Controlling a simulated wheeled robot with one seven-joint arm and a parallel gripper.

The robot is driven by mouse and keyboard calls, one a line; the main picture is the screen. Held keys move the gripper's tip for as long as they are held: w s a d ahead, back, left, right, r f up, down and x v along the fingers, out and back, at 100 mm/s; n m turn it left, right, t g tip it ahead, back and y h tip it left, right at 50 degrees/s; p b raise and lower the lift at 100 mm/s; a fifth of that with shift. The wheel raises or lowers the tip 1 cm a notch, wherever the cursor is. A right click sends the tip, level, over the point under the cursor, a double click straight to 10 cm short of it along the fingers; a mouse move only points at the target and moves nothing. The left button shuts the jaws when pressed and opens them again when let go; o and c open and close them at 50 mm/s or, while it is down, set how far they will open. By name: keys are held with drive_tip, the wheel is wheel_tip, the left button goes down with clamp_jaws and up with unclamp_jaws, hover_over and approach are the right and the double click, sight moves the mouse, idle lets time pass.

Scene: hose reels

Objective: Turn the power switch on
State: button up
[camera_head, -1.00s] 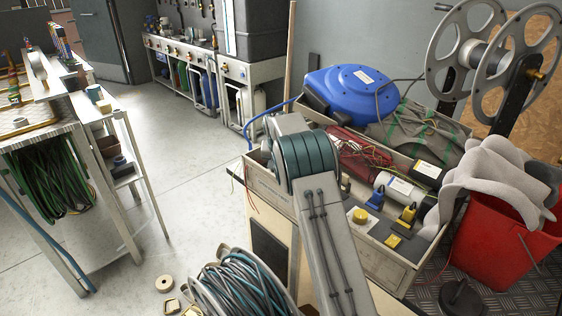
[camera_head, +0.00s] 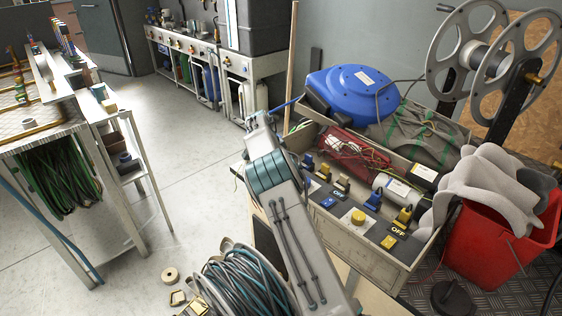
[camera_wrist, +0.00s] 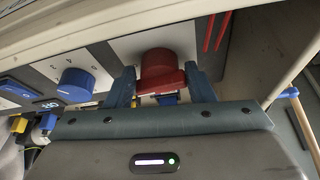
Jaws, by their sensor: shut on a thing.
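A red rotary switch (camera_wrist: 158,72) sits on a pale panel (camera_wrist: 118,50) in the wrist view. My gripper (camera_wrist: 160,78) is shut on it, with one dark finger on each side of the red handle. I cannot read the marks by the red switch, so its setting is unclear. In the head view my arm runs up to the left end of the bench, and the red switch and my fingertips are hidden there.
A blue knob (camera_wrist: 77,80) is left of my fingers. The bench (camera_head: 365,243) carries a yellow button (camera_head: 358,217), several blue and yellow connectors and a blue reel (camera_head: 352,90). A red bucket (camera_head: 492,248) stands right; a coiled hose (camera_head: 243,287) lies in front.

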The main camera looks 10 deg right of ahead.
drive_tip(key=shift+a+m+p, duration=0.1)
drive_tip(key=shift+m+p, duration=0.2)
drive_tip(key=shift+m, duration=0.3)
drive_tip(key=o, duration=0.7)
drive_tip(key=shift+r, duration=0.1)
drive_tip(key=v, duration=1.3)
drive_tip(key=shift+w+a+r, duration=0.25)
drive_tip(key=shift+a+r, duration=0.05)
